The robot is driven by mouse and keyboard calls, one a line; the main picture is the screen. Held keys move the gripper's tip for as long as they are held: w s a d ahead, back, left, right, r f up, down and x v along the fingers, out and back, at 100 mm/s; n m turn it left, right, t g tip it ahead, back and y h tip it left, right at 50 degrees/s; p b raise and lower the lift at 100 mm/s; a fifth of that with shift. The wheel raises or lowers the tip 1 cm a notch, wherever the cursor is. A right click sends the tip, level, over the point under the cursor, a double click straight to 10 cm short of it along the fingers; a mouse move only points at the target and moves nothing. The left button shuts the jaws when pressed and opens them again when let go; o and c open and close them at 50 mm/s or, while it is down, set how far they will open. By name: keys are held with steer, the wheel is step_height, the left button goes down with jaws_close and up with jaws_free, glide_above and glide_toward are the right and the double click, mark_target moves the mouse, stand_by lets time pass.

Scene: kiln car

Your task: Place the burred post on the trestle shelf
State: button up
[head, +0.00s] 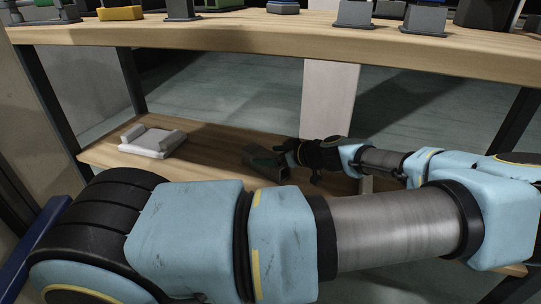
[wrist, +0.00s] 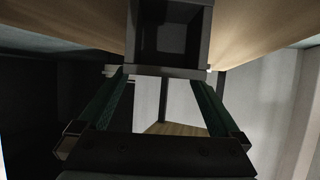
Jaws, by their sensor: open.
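A dark grey square post with a flange (wrist: 170,70) fills the top middle of the wrist view, its hollow inside facing me. In the head view, a dark post (head: 258,155) is on the lower wooden shelf (head: 210,150), beside my fingers. I cannot make out a burr on it. My gripper (head: 280,158) reaches in under the upper board from the right. Its green-padded fingers are open in the wrist view (wrist: 165,92), with their tips on either side of the flange. I cannot tell whether they touch it.
A pale block with raised sides (head: 152,141) lies on the lower shelf to the left. The wooden upper board (head: 270,38) with several posts and blocks is overhead. A pale upright panel (head: 328,98) stands behind my gripper. Shelf between block and post is clear.

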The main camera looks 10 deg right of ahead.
steer(key=p+v, duration=0.2)
steer(key=v, duration=1)
